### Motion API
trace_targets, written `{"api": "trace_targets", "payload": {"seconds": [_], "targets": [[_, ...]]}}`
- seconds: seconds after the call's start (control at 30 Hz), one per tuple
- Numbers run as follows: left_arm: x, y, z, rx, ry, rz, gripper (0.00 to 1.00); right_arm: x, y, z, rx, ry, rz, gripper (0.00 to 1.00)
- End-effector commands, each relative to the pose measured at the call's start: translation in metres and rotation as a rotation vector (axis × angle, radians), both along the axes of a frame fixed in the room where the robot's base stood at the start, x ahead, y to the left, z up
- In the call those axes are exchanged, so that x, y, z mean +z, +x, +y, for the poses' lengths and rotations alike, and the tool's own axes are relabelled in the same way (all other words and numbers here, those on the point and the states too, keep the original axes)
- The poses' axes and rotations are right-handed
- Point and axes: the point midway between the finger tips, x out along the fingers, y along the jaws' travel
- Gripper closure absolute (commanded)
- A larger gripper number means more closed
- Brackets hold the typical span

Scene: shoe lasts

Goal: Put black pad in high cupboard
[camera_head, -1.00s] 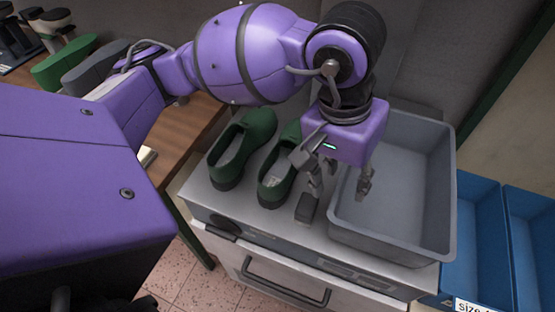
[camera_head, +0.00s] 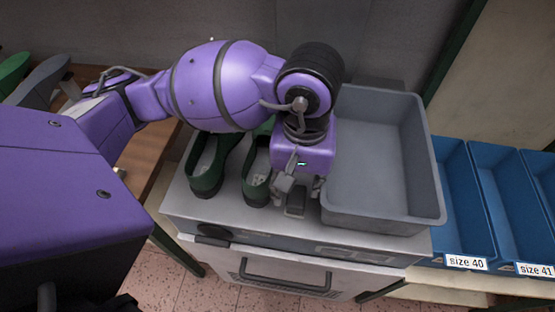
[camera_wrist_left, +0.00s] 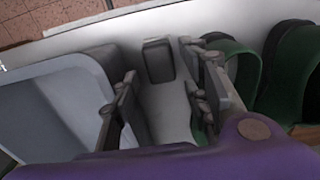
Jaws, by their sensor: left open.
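The black pad (camera_head: 295,204) is a small dark block on the light metal worktop, near its front edge, between the green shoes and the grey tray. It also shows in the left wrist view (camera_wrist_left: 158,61), just beyond the fingers. My left gripper (camera_head: 300,187) is open and points down over the pad, with one finger on each side of it as seen from the wrist. I cannot tell whether the fingers touch it. The gripper partly hides the pad's far end. No high cupboard is in view. My right gripper is not in view.
A pair of green shoes (camera_head: 208,170) stands close on the left of the gripper. A deep, empty grey tray (camera_head: 385,222) stands close on its right. Blue bins (camera_head: 466,215) with size labels are further right. A closed front with a dark handle (camera_head: 287,276) is below the worktop.

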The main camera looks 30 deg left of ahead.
Motion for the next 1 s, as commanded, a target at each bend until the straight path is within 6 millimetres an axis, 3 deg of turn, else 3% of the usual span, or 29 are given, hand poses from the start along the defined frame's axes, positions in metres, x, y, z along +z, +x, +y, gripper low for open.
{"api": "trace_targets", "payload": {"seconds": [0.4,0.7,1.0], "targets": [[-0.054,0.001,0.0,-0.001,0.0,-0.001,0.58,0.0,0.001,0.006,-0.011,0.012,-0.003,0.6],[-0.06,0.001,-0.001,-0.002,-0.001,-0.004,0.58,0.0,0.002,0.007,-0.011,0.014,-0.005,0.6],[-0.059,0.001,0.0,-0.002,-0.001,-0.003,0.96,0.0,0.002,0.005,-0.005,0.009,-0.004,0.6]]}}
